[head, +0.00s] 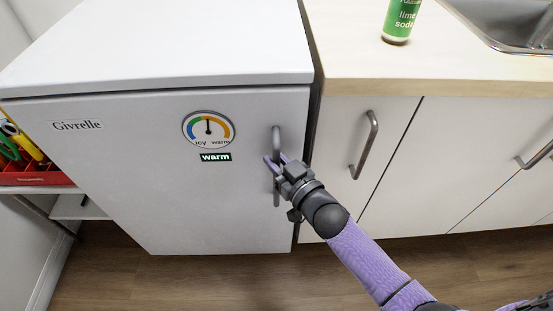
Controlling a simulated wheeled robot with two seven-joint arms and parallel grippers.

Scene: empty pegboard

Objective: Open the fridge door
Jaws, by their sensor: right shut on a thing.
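The white fridge (130,170) stands at the left, with a "Givrelle" label, a round icy-to-warm dial (208,129) and a small "warm" sign on its door. The door looks closed, flush under the fridge's top. A grey vertical handle (276,138) is at the door's right edge. My right gripper (274,164) is shut on the middle of the handle; the fingers hide that part of it. The right arm reaches in from the lower right. My left gripper is not in view.
To the right is a wooden counter (430,70) over white cabinets with grey handles (364,145). A green lime soda can (400,20) and a sink (515,22) are on it. A red tool box (35,172) sits on a shelf at the left. The floor (180,285) in front is clear.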

